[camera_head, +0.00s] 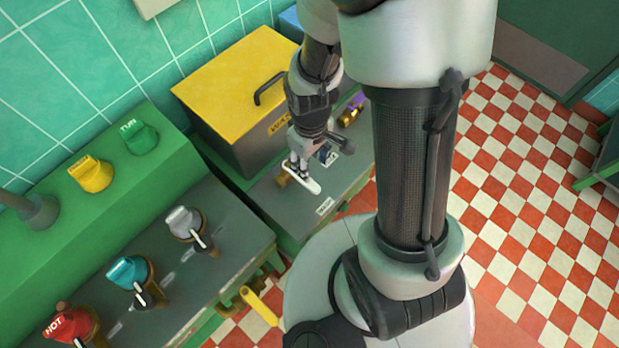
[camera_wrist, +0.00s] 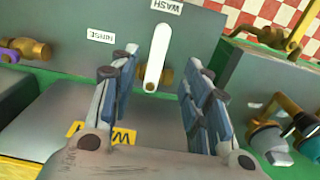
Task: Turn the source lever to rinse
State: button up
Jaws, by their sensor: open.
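The source lever is a long white handle on a brass pivot, on the grey panel. In the wrist view the lever (camera_wrist: 157,55) points up toward the WASH label (camera_wrist: 167,6); the RINSE label (camera_wrist: 100,36) is to its left. In the head view the lever (camera_head: 305,183) shows just below my gripper (camera_head: 297,164). In the wrist view my gripper (camera_wrist: 160,72) is open, one finger on each side of the lever, with visible gaps. Whether the fingertips reach down to the lever's height I cannot tell.
A yellow-lidded box (camera_head: 240,80) stands behind the lever panel. A purple-handled brass valve (camera_head: 350,112) sits on the rinse side. At left, a green console with grey (camera_head: 183,220), teal (camera_head: 128,270) and red (camera_head: 68,324) knobs. A yellow handle (camera_head: 260,305) sticks out in front.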

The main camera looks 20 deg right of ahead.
aim_at(310, 184)
notch_tip(310, 184, down, 11)
jog(key=b, duration=0.3)
jog(key=shift+b, duration=0.4)
jog(key=shift+c, duration=0.4)
grip_shut()
